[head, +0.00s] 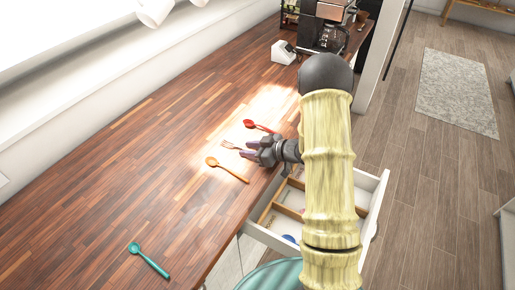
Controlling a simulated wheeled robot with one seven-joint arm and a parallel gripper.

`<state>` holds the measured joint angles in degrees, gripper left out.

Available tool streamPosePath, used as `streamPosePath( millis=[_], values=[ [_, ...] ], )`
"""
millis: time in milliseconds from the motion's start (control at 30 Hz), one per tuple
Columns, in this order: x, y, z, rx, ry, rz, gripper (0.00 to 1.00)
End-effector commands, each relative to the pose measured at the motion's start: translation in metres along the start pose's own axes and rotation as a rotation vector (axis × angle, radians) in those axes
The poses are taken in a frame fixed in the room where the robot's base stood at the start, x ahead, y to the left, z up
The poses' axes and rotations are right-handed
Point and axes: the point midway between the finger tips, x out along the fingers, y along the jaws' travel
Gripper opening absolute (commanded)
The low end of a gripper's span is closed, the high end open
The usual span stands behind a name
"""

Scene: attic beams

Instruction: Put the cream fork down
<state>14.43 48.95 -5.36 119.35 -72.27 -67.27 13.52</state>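A small fork (231,147), pale tan in this light, shows at the middle of the wooden counter in the head view. Its tines point left, and its handle runs toward my gripper (246,150). My gripper is low over the counter near its right edge, with its dark fingertips at the handle end of the fork. The fingers hide that end. I cannot tell whether they are closed on the handle or apart from it, or whether the fork touches the counter.
A red spoon (261,126) lies just behind my gripper and an orange spoon (227,169) just in front. A teal spoon (148,260) lies at the front. An open drawer (264,233) with dividers is below the counter edge. The counter's left side (110,170) is clear.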

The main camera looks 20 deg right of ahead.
Motion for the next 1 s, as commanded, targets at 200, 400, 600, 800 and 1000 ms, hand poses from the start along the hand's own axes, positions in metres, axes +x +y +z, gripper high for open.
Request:
streamPosePath(
  millis=[200, 400, 600, 800, 1000],
  values=[
    [-0.014, 0.001, 0.0, 0.0, -0.001, 0.004, 0.32],
    [-0.05, 0.009, 0.002, -0.001, 0.0, 0.005, 0.32],
    [-0.091, 0.009, 0.001, -0.001, -0.001, 0.004, 0.32],
    [-0.131, 0.009, 0.001, -0.001, -0.001, 0.005, 0.32],
    [-0.164, 0.009, 0.001, 0.0, -0.001, 0.003, 0.32]
  ],
)
